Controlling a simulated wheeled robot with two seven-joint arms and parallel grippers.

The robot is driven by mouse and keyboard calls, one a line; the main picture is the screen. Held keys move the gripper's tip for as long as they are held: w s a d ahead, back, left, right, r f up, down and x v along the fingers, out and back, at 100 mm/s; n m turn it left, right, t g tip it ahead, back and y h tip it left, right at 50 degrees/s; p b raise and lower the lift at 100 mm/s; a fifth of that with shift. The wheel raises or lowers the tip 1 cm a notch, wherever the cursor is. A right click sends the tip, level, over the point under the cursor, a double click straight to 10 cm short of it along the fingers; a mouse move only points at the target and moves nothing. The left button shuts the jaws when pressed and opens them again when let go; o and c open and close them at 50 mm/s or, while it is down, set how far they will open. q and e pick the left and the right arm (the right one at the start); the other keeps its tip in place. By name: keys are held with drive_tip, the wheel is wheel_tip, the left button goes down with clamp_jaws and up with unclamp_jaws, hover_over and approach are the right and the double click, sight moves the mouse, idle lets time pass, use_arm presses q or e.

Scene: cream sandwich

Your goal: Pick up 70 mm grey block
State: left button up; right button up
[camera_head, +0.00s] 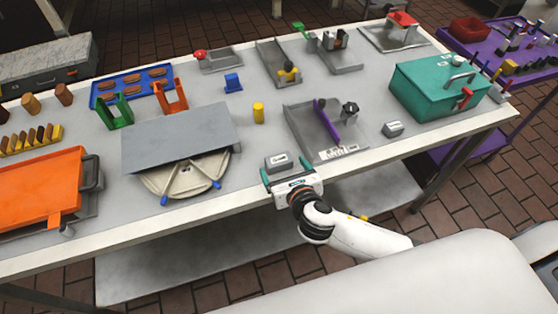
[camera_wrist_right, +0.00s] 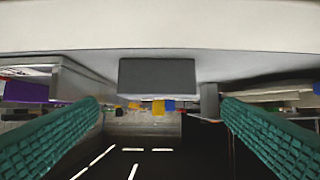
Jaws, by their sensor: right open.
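A small grey block (camera_head: 277,161) with a pale label sits near the table's front edge. A second, similar grey block (camera_head: 392,129) sits farther right, in front of the teal box. The labels are too small to read, so I cannot tell which is 70 mm. My right gripper (camera_head: 286,172) is open and empty, its two teal fingers pointing at the nearer block from the front edge. In the right wrist view a grey block (camera_wrist_right: 158,77) shows ahead, between the open fingers (camera_wrist_right: 160,108) and apart from them. My left gripper is not in view.
A grey tray (camera_head: 296,122) with a purple part stands behind and right of the nearer block. A grey plate (camera_head: 180,135) over a round board with blue feet is to the left. The teal box (camera_head: 425,88) stands at right.

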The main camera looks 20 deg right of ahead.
sight(280, 162)
drive_tip(key=shift+x, duration=1.1)
drive_tip(key=shift+p+x, duration=0.35)
drive_tip(key=shift+x, duration=2.35)
drive_tip(key=shift+d+f, duration=0.1)
drive_tip(key=shift+f, duration=0.1)
drive_tip(key=shift+s, duration=0.1)
